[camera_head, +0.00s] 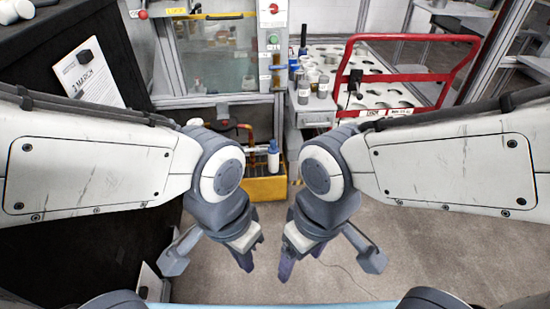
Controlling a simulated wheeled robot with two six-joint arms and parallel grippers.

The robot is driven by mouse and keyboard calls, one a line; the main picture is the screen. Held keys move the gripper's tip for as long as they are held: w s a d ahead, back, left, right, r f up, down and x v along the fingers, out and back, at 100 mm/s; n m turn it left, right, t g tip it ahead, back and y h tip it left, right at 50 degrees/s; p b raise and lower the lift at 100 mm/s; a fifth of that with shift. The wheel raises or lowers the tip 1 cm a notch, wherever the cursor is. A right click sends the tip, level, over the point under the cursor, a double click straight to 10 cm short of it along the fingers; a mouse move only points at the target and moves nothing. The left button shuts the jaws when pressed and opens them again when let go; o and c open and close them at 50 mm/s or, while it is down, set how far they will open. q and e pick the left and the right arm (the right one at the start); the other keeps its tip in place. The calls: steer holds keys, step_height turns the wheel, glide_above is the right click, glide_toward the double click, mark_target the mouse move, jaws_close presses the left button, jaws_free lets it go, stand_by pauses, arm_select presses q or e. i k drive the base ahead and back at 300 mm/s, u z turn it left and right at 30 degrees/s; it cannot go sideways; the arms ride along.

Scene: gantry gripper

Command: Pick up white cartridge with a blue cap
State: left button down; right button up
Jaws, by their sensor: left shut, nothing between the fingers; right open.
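A white cartridge with a dark blue cap (273,158) stands upright in the yellow bin on the floor, beyond and between my two arms. Its lower part is hidden by the bin. My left gripper (244,258) is shut and empty, pointing down in front of the bin. My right gripper (299,262) is open and empty, pointing down just to its right. Both grippers are apart from the cartridge and nearer to me.
The yellow bin (264,188) stands below a glazed machine cabinet (213,55). A white cart (385,95) with a red handle (412,77) stands at the right, with several small containers at its left end. A black surface lies at the left. Grey floor is clear below the grippers.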

mark_target(273, 150)
steer(key=z, duration=0.5)
steer(key=i, duration=1.05)
steer(key=u, duration=0.6)
steer(key=i, duration=0.75)
steer(key=u, duration=0.1)
